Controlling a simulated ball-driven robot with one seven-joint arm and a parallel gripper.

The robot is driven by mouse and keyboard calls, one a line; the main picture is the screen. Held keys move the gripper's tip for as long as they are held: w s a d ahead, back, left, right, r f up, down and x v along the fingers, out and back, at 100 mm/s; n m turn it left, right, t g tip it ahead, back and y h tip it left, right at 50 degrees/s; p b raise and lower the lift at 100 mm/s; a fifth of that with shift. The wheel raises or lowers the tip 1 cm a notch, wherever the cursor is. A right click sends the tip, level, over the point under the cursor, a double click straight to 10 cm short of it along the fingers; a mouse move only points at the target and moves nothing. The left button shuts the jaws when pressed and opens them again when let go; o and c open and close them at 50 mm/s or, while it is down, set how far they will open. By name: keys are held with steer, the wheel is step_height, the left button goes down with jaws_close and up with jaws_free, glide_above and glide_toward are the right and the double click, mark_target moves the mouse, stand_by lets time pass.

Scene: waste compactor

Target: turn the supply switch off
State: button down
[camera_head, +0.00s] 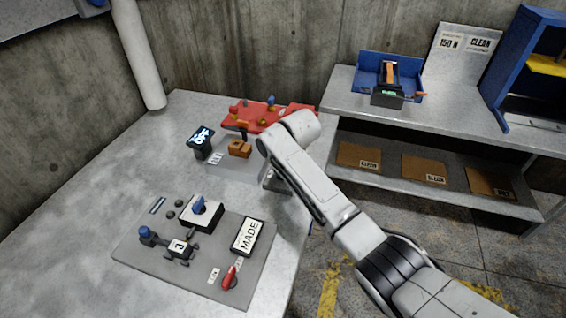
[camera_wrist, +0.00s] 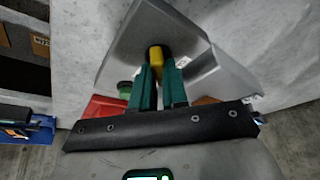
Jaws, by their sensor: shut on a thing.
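My gripper (camera_wrist: 158,88) has its green fingers closed around a yellow and black knob (camera_wrist: 155,55). The knob stands on a grey sloped-faced housing (camera_wrist: 190,22); its pointing direction is hidden between the fingers. In the head view my arm's wrist hides the gripper and the knob; a corner of a grey box (camera_head: 277,181) shows behind the arm. A small black display (camera_head: 201,137) reads OFF. No label that I can read names the supply switch.
A red fixture (camera_head: 262,115) and an orange-brown block (camera_head: 240,148) stand behind. The table's left is clear.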

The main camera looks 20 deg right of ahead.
steer(key=m, duration=0.1)
steer(key=m+h, duration=0.1)
steer(key=m, duration=0.2)
steer(key=shift+a+m+h, duration=0.25)
steer(key=shift+m+h, duration=0.05)
steer(key=shift+h, duration=0.1)
steer(key=shift+w+m+h+b, duration=0.1)
steer(key=shift+m+h+b, duration=0.45)
steer(key=shift+m, duration=0.65)
steer(key=shift+m+g+h+b, duration=0.3)
steer(key=shift+m+b, duration=0.2)
steer(key=shift+m, duration=0.5)
steer(key=shift+r, duration=0.1)
steer(key=c, duration=1.1)
jaws_free()
steer(key=shift+c, duration=0.2)
steer(key=v, duration=1)
steer(key=shift+r+b, duration=0.35)
steer(key=shift+a+f, duration=0.1)
